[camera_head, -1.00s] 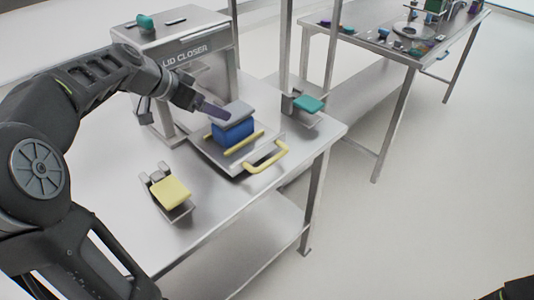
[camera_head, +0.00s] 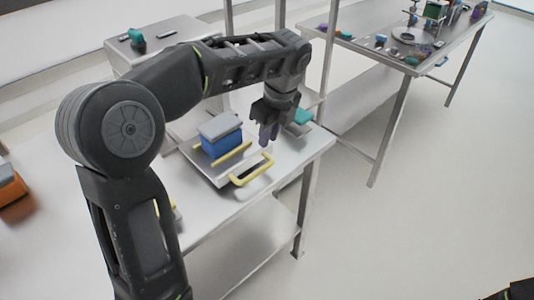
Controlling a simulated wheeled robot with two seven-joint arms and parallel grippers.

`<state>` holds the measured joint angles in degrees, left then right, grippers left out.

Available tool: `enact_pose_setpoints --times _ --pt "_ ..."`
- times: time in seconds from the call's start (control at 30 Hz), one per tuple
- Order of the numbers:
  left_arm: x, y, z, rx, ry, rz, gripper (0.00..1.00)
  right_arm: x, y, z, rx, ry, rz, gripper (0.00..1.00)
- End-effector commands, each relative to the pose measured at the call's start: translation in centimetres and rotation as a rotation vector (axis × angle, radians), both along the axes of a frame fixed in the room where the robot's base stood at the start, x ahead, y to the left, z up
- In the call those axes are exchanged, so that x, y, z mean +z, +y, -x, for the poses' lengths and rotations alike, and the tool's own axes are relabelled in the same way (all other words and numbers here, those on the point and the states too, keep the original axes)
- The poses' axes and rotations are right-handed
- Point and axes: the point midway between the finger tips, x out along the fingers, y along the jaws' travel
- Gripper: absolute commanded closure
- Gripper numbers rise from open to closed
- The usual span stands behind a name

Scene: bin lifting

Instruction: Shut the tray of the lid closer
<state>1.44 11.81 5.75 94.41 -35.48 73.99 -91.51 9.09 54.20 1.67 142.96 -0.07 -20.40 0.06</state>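The tray (camera_head: 208,172) of the lid closer is pulled out toward the front of the table, with a yellow handle (camera_head: 252,170) on its front edge. A blue bin (camera_head: 221,145) with a grey lid (camera_head: 219,125) on top stands on the tray. The lid closer (camera_head: 135,57) is mostly hidden behind my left arm. My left gripper (camera_head: 268,138) points down just above and behind the handle, apart from the bin. Its fingers look close together, but the gap between them is not clear. At the lower right corner only a dark bit of my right arm shows.
A teal pad (camera_head: 303,116) on a grey holder sits at the table's right end, close to my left gripper. The yellow pad at the front is nearly hidden by my arm. An orange bin (camera_head: 14,205) stands at the left. A second table (camera_head: 395,45) with small items is behind.

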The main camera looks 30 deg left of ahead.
Motion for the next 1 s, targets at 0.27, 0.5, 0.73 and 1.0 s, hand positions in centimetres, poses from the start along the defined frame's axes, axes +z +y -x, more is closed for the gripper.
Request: enact_pose_setpoints --times 0.27,0.5,0.73,1.0 --pt "0.0 0.6 0.4 -0.032 0.026 -0.022 1.00 0.0 0.0 0.1 0.000 0.001 0.000 0.64" --pt "-0.6 0.7 0.4 -0.029 0.026 -0.020 1.00 0.0 0.0 0.0 0.000 0.001 0.000 0.64" --pt "-3.4 1.4 0.3 -0.029 0.028 -0.021 1.00 0.1 0.0 0.0 0.000 0.001 0.000 0.64" --pt "-7.8 2.4 0.0 -0.029 0.028 -0.020 1.00 0.2 0.0 0.0 0.000 0.001 0.000 0.64"
